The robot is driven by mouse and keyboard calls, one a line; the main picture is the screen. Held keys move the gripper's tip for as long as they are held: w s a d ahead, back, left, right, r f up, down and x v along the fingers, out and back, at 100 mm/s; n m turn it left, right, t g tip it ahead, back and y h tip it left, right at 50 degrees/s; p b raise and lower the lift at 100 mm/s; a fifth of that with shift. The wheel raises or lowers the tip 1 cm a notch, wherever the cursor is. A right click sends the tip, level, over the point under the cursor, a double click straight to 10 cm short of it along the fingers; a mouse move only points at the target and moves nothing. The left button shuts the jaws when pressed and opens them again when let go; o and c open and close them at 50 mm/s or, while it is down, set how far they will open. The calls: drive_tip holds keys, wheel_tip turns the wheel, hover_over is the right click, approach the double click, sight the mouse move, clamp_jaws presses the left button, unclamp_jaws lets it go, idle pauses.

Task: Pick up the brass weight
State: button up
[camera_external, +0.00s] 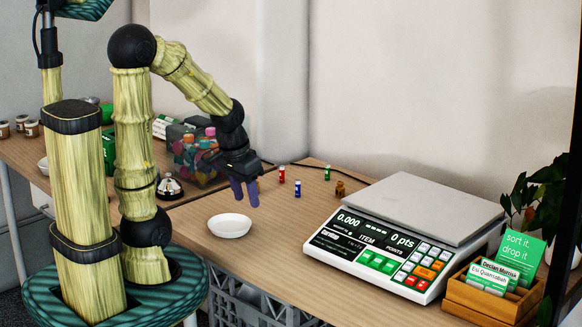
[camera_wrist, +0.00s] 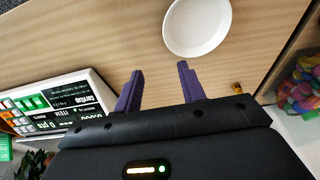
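The brass weight (camera_external: 340,188) is a small brownish-gold piece standing on the wooden table, just left of the scale's back left corner in the external view. My gripper (camera_external: 246,195) hangs above the table, left of the weight and apart from it, with its purple fingers pointing down. In the wrist view my gripper's fingers (camera_wrist: 160,82) are spread with nothing between them.
Small red (camera_external: 281,174), blue (camera_external: 297,188) and green (camera_external: 326,172) cylinders stand near the weight. A white dish (camera_external: 230,226) lies in front of my gripper. The scale (camera_external: 420,205) fills the right, beside a wooden card box (camera_external: 490,300). A bell (camera_external: 170,187) stands left.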

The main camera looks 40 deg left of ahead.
drive_tip(key=w+a+r+n+t+h+p, duration=0.1)
drive_tip(key=w+a+n+t+p, duration=0.2)
drive_tip(key=a+n, duration=0.65)
drive_tip(key=w+a+r+n+t+h+p, duration=0.15)
drive_tip(key=a+n+t+p, duration=0.35)
drive_tip(key=n, duration=0.7)
drive_tip(key=w+a+n+t+h+p, duration=0.2)
drive_tip(key=a+n+p, duration=0.1)
drive_tip(key=a+n, duration=0.65)
drive_tip(key=shift+n+y, duration=0.25)
drive_tip(key=shift+n, duration=0.55)
drive_tip(key=f, duration=0.1)
drive_tip(key=d+f, duration=0.1)
drive_tip(key=f, duration=0.1)
drive_tip(key=d+f, duration=0.1)
drive_tip(key=f, duration=0.1)
drive_tip(key=shift+w, duration=0.15)
